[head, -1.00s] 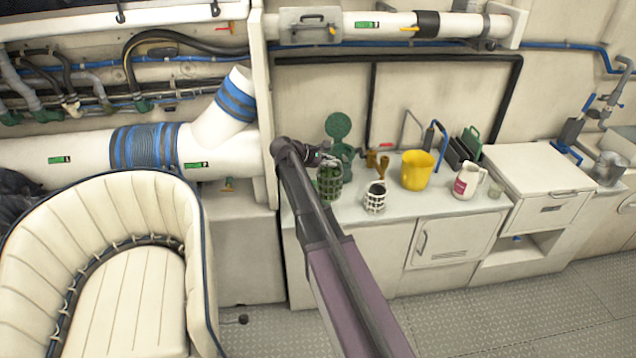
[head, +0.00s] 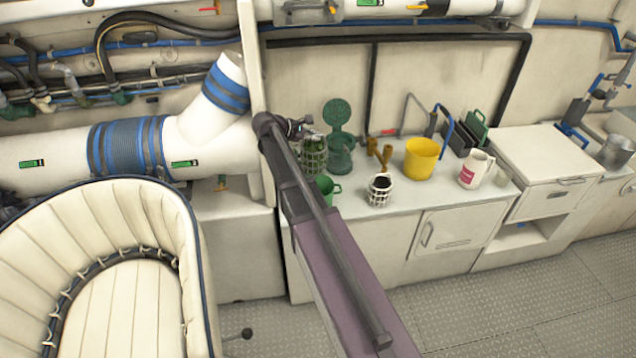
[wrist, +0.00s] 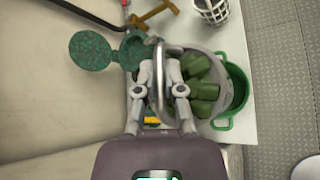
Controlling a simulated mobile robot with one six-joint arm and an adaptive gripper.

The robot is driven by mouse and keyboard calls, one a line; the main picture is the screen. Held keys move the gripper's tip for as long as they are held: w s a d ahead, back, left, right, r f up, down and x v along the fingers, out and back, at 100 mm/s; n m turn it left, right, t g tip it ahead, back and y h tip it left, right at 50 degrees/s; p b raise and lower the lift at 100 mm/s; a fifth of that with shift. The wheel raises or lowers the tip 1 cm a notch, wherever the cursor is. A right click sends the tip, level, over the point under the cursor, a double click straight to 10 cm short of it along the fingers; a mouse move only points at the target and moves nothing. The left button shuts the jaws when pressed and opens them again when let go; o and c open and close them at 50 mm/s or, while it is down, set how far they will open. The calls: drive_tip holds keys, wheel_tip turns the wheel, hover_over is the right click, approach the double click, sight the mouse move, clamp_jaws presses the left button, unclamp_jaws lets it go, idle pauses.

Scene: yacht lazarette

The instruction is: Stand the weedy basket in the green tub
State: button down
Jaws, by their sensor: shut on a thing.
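The weedy basket (head: 313,157) is a pale mesh basket full of dark green weed. My gripper (wrist: 161,90) is shut on its metal handle, and the weed (wrist: 203,85) shows in the wrist view. The basket seems held above the counter, roughly upright. The green tub (head: 329,190) stands on the counter just in front of and right of the basket. In the wrist view the basket covers part of the tub (wrist: 238,93). The basket is beside and partly over the tub, not inside it. In the head view my arm hides part of the tub's left side.
A green strainer with a raised lid (head: 340,145) and brass fittings (head: 380,155) are behind. A yellow bucket (head: 422,158) and white jug (head: 476,170) stand farther right. A wall panel (head: 257,100) is close left.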

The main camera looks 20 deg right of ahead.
sight(317, 170)
drive_tip(key=shift+d, duration=0.2)
drive_tip(key=shift+f, duration=0.1)
drive_tip(key=shift+s+d+f+b, duration=0.1)
drive_tip(key=shift+d+f+b, duration=0.15)
drive_tip(key=shift+f+b, duration=0.45)
drive_tip(key=shift+r, duration=0.1)
wheel_tip(317, 170, down, 14)
drive_tip(key=b, duration=1.3)
drive_tip(key=shift+r+b, duration=0.25)
drive_tip(key=shift+b, duration=0.1)
wheel_tip(317, 170, down, 5)
drive_tip(key=b, duration=0.4)
drive_tip(key=shift+r, duration=0.2)
drive_tip(key=shift+b, duration=0.35)
